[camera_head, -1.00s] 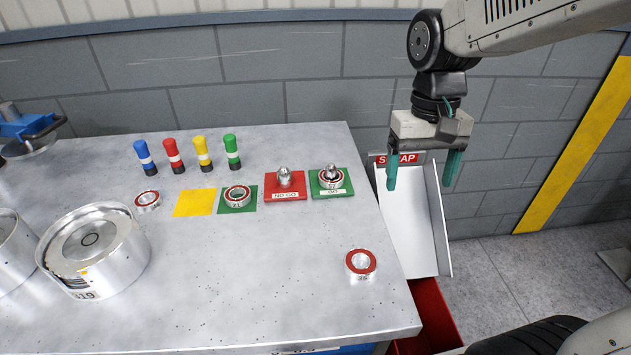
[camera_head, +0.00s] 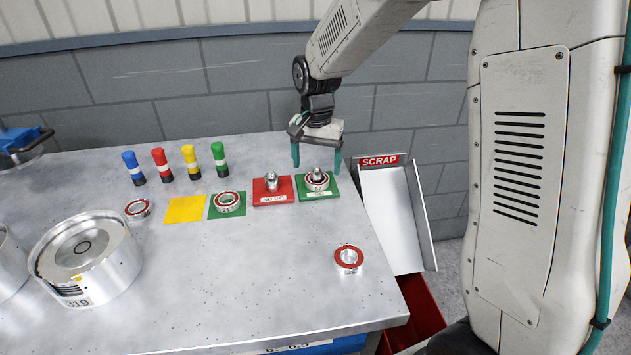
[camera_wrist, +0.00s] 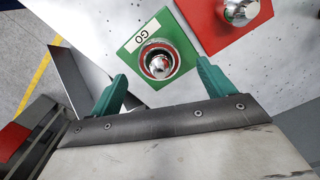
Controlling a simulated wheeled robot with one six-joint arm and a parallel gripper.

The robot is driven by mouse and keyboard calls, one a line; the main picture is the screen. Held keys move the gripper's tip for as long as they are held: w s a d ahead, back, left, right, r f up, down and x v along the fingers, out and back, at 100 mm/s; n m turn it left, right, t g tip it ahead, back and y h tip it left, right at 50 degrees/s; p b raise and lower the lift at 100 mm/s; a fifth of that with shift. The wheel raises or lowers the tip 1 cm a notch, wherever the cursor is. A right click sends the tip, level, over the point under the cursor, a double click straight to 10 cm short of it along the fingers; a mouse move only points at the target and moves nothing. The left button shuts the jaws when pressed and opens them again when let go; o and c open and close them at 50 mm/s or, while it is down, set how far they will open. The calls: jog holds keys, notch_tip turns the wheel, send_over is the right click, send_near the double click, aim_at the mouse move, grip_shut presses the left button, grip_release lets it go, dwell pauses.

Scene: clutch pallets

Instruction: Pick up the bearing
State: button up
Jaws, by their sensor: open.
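Several bearings, each a metal ring with a red face, are on the metal table. One bearing (camera_head: 317,181) sits around the plug on the green GO plate (camera_head: 331,192); it also shows in the wrist view (camera_wrist: 159,60). Another bearing (camera_head: 228,201) is on the plain green square. One bearing (camera_head: 138,208) lies left of the yellow square, and one bearing (camera_head: 348,258) lies alone near the table's right edge. My gripper (camera_head: 317,164) is open and empty, just above and behind the GO plate; in the wrist view its teal fingers (camera_wrist: 160,84) point toward that plate.
The red NO GO plate (camera_head: 284,197) with its bare plug is left of the GO plate. The SCRAP chute (camera_head: 392,215) is at the table's right edge. Several coloured markers (camera_head: 190,162) stand at the back. A large metal cylinder (camera_head: 105,262) is at left. The table's front middle is clear.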

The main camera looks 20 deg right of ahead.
aim_at(317, 167)
jog(key=shift+f, duration=1.9)
jog(key=c, duration=1.2)
jog(key=shift+c, duration=0.4)
jog(key=shift+r, duration=0.15)
